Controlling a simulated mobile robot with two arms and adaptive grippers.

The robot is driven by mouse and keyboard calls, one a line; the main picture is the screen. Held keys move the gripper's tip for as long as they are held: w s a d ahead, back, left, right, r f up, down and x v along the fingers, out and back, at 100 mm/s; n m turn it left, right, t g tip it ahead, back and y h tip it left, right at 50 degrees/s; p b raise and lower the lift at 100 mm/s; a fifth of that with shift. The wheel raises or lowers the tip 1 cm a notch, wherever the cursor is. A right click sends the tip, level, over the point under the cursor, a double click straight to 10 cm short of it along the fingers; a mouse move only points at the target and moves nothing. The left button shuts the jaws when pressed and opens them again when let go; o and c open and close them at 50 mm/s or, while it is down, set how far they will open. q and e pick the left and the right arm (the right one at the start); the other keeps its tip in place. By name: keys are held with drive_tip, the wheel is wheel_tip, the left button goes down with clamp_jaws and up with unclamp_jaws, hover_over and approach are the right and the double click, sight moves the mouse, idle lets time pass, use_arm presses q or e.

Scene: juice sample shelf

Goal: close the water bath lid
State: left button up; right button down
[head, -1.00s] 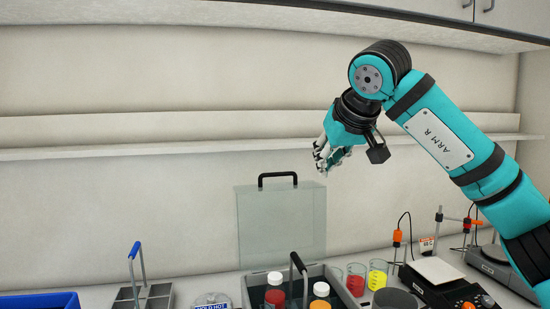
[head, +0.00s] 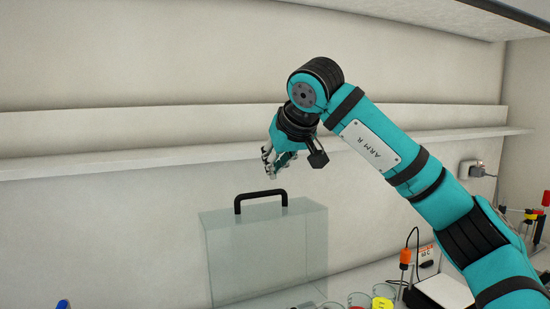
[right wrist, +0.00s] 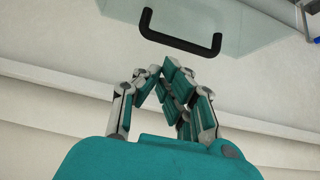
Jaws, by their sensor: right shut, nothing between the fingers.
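The water bath lid (head: 262,250) is a clear, greyish panel standing upright, raised open, in the head view. Its black handle (head: 261,197) is on the top edge. In the right wrist view the handle (right wrist: 180,38) is at the top, beyond the fingertips, with part of the clear lid (right wrist: 215,15) behind it. My right gripper (head: 270,166) is shut and empty, above the handle and apart from it; it also shows in the right wrist view (right wrist: 165,72). The water bath body is mostly below the head view. My left gripper is out of view.
A wall ledge (head: 100,162) runs behind the lid and my right arm. Beakers (head: 382,303) with red and yellow contents stand at the bottom edge. Lab equipment with a white plate (head: 444,292) is at the lower right. The wall left of the lid is clear.

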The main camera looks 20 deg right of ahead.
drive_tip(key=p, duration=0.1)
hover_over(268, 206)
wheel_tip(268, 206, down, 4)
drive_tip(key=shift+f, duration=0.35)
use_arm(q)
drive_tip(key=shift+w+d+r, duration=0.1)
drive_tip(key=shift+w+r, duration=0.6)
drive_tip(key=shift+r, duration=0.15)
